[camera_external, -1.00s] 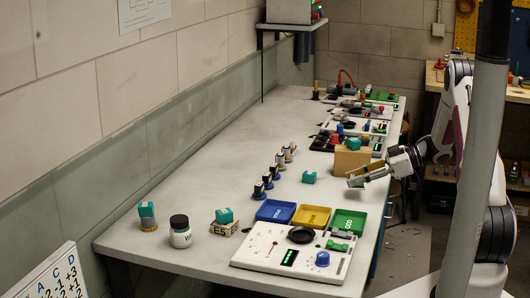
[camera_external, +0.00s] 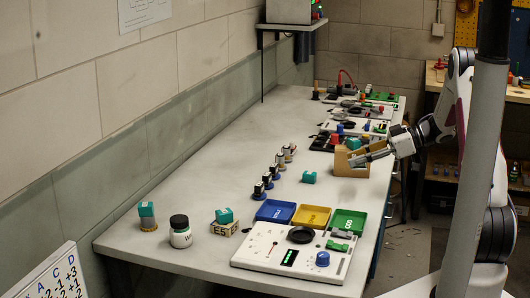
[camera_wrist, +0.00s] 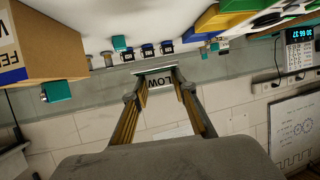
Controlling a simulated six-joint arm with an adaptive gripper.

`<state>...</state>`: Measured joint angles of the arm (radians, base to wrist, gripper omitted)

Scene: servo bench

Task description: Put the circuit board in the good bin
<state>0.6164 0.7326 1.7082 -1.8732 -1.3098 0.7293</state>
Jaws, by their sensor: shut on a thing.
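My gripper (camera_external: 358,158) is in front of the tan box at the right edge of the bench. In the wrist view its fingers (camera_wrist: 157,82) are closed on a thin pale piece (camera_wrist: 158,75) with dark upside-down lettering. I cannot tell for sure that this piece is the circuit board; it is too small to make out in the external view. The good bin appears to be the green tray (camera_external: 347,222), at the right end of three trays, with a pale label. The yellow tray (camera_external: 312,216) and blue tray (camera_external: 275,211) stand left of it.
The tan box (camera_external: 350,170) has a teal block (camera_external: 353,143) on it. A white panel (camera_external: 262,250) with a blue knob lies in front of the trays. Another teal block (camera_external: 309,177) and several small dark-based parts stand behind them. The bench's left middle is clear.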

